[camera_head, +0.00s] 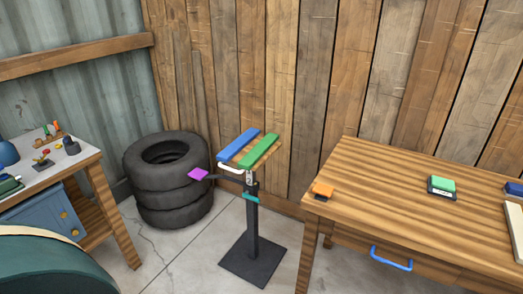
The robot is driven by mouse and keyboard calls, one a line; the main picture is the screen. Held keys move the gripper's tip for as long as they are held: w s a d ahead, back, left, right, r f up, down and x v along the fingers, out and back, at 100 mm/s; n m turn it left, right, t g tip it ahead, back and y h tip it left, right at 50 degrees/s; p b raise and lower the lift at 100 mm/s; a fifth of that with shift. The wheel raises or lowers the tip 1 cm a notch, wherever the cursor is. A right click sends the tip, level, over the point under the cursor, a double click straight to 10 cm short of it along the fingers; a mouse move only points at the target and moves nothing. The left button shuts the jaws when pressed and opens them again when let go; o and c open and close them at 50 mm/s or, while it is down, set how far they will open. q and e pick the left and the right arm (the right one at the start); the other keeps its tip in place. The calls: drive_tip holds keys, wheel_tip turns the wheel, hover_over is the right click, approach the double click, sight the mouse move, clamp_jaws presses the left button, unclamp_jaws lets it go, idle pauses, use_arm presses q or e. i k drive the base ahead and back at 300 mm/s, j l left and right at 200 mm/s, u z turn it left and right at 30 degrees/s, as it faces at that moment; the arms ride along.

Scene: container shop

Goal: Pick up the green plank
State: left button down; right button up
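A green plank (259,150) lies on the small wooden top of a black stand (252,225). A blue plank (246,144) lies to its left, roughly parallel, with a strip of wood showing between them. The stand has a thin post and a square base on the floor. Neither of my grippers is in view.
A stack of black tyres (170,205) stands left of the stand. A cluttered workbench (85,158) is at the left. Wooden wall planks (265,60) rise behind the stand.

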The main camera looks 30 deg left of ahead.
sight(253, 156)
drive_tip(key=i+j+z, duration=0.15)
drive_tip(key=j, duration=0.3)
drive_tip(key=i+j+z, duration=0.15)
drive_tip(key=j, duration=0.25)
drive_tip(key=i+j+z, duration=0.2)
drive_tip(key=j, duration=0.25)
drive_tip(key=j+z, duration=0.15)
drive_tip(key=j, duration=0.35)
